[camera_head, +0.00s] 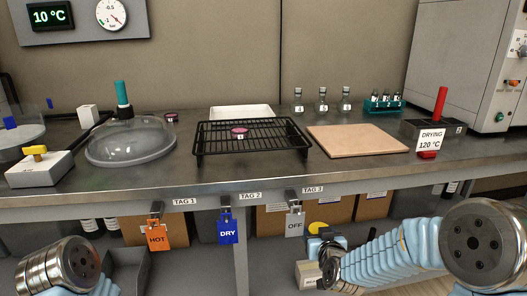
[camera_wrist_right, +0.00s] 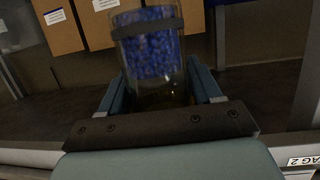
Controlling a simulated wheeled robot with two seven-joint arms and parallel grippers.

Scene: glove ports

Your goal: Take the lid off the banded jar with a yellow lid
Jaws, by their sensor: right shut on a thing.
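A clear jar of blue granules (camera_wrist_right: 150,58) with a dark band (camera_wrist_right: 147,29) is between the fingers of my right gripper (camera_wrist_right: 160,78) in the right wrist view. The gripper is shut on the jar. In the head view, a yellow lid (camera_head: 325,228) shows at my right gripper (camera_head: 328,250), below the bench's front edge; most of the jar is hidden there.
The steel bench (camera_head: 290,172) holds a black wire rack (camera_head: 255,137), a tan board (camera_head: 357,139) and a glass dome (camera_head: 130,143). HOT (camera_head: 157,236), DRY (camera_head: 228,228) and OFF (camera_head: 295,224) tags hang along its front edge. Cardboard boxes (camera_head: 335,211) stand below.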

